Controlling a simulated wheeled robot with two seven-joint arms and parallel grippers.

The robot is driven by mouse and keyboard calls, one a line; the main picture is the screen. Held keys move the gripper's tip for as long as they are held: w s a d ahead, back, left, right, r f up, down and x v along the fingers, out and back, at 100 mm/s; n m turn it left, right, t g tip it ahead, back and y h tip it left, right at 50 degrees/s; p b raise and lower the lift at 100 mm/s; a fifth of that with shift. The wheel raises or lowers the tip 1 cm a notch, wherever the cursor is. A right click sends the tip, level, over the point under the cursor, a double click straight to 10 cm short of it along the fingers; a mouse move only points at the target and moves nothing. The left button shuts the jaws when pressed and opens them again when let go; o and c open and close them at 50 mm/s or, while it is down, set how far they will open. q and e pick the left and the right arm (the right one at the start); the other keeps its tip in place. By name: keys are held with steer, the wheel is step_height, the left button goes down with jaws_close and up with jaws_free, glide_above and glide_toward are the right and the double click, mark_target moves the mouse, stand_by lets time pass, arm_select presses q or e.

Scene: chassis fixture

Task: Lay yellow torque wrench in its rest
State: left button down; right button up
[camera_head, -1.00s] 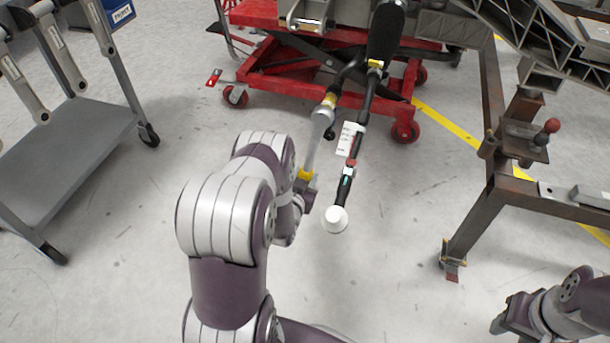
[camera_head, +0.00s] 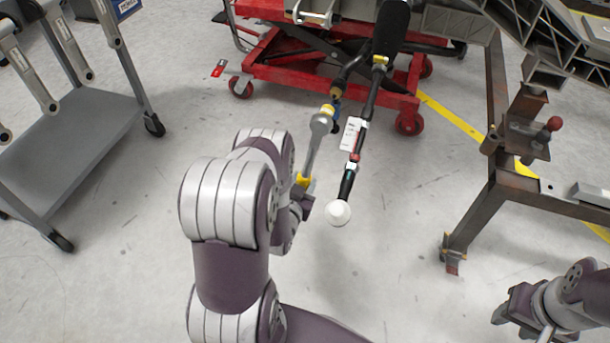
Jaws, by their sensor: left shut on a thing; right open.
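My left arm comes up from the lower middle. Its gripper (camera_head: 304,192) is shut on the yellow torque wrench (camera_head: 313,145) at its yellow part, low on the tool. The wrench's silver shaft and round head point up and away from the gripper, and it is held in the air. Most of the fingers are hidden by the arm and the wrench. My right gripper (camera_head: 508,309) is open and empty at the lower right, far from the wrench. I cannot make out the wrench's rest for certain.
A black rod with a white round end (camera_head: 338,212) hangs just right of the wrench. A red lift cart (camera_head: 290,72) stands behind. A grey cart (camera_head: 80,130) is at left, a rusty steel frame (camera_head: 490,200) at right. Open floor lies between.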

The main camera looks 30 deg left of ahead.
arm_select(q)
steer(key=shift+s+d+r, duration=0.1)
steer(key=shift+s+d, duration=0.05)
steer(key=shift+s, duration=0.45)
